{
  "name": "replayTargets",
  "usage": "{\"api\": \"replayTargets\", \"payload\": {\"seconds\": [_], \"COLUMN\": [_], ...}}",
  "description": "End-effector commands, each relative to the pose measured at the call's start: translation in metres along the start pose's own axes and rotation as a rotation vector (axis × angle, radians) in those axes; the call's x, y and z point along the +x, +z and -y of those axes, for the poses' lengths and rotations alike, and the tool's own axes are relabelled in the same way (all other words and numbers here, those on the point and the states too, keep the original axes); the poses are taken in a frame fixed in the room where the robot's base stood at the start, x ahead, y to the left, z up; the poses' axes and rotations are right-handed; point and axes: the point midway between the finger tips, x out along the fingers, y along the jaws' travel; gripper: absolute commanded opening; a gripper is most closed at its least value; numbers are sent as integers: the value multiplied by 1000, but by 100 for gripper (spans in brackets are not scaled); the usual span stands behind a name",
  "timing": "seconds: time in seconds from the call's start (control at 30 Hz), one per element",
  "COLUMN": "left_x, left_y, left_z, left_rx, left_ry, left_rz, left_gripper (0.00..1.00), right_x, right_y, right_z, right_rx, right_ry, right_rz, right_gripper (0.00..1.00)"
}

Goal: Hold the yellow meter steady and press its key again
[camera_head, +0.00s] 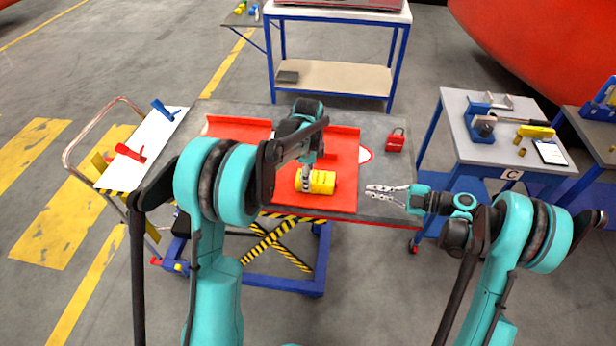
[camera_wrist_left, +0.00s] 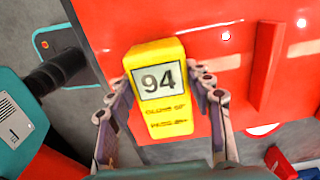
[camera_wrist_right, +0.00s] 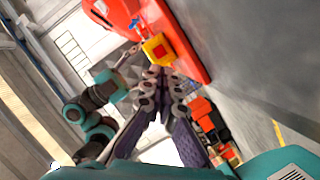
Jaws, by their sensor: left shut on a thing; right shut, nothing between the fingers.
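The yellow meter (camera_head: 322,182) sits on the red panel on the table. In the left wrist view the meter (camera_wrist_left: 158,100) shows a display reading 94, with dark lettering below it. My left gripper (camera_head: 306,180) comes down from above and is shut on the meter, one finger on each side. My right gripper (camera_head: 370,190) is shut and empty, to the right of the meter and apart from it, pointing towards it. In the right wrist view the meter (camera_wrist_right: 158,48) lies beyond the fingertips, with a red key (camera_wrist_right: 160,52) on its facing end.
The red panel (camera_head: 343,150) has raised ribs and lies on the grey table (camera_head: 385,165). A red padlock-shaped item (camera_head: 396,140) stands at the table's back right. A side table (camera_head: 455,105) with tools is further right. A white-topped cart (camera_head: 150,140) is at left.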

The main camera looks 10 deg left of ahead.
Motion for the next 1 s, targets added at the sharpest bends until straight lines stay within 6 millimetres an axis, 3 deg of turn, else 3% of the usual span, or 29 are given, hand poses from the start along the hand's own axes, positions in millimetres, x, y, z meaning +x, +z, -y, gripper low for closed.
{"api": "replayTargets", "payload": {"seconds": [0.57, 1.0], "left_x": [1, 1], "left_y": [0, 0], "left_z": [0, 0], "left_rx": [0, 0], "left_ry": [1, 1], "left_rz": [0, 0], "left_gripper": [8, 8], "right_x": [2, 3], "right_y": [2, 29], "right_z": [-1, -5], "right_rx": [65, 751], "right_ry": [-11, 12], "right_rz": [31, 408], "right_gripper": [0, 0]}}
